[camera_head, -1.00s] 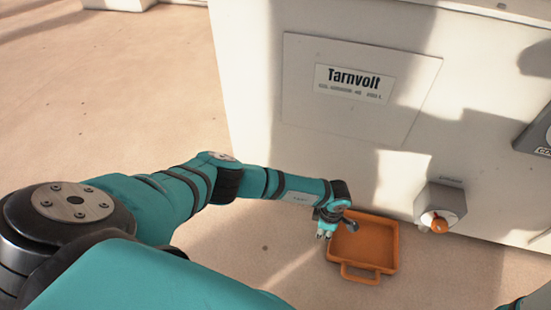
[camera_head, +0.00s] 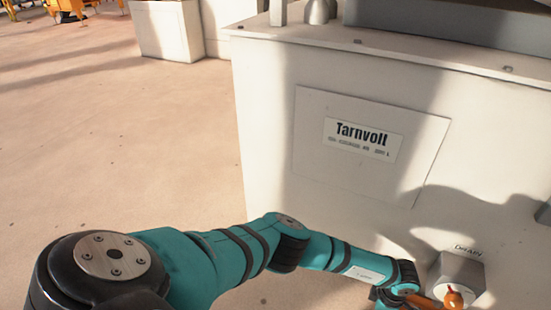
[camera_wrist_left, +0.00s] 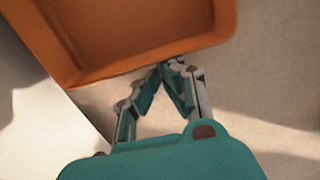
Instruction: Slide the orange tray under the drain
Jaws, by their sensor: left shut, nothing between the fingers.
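The orange tray (camera_wrist_left: 150,64) fills the top of the left wrist view, its near wall and part of its inside showing. My left gripper (camera_wrist_left: 172,70) is shut and empty, its fingertips close to the tray's near wall; I cannot tell if they touch. In the head view my left wrist reaches the bottom edge, and the fingers are cut off or hidden. The drain (camera_head: 460,276) is a grey block on the white machine's front, with an orange knob. An orange strip beside the wrist may be the tray's edge. My right gripper is out of view.
The white machine (camera_head: 265,125) with a Tarnvolt label (camera_head: 362,140) stands beyond my left arm. The sandy floor to its left is clear. A white block (camera_head: 170,32) and yellow equipment (camera_head: 72,8) stand far back.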

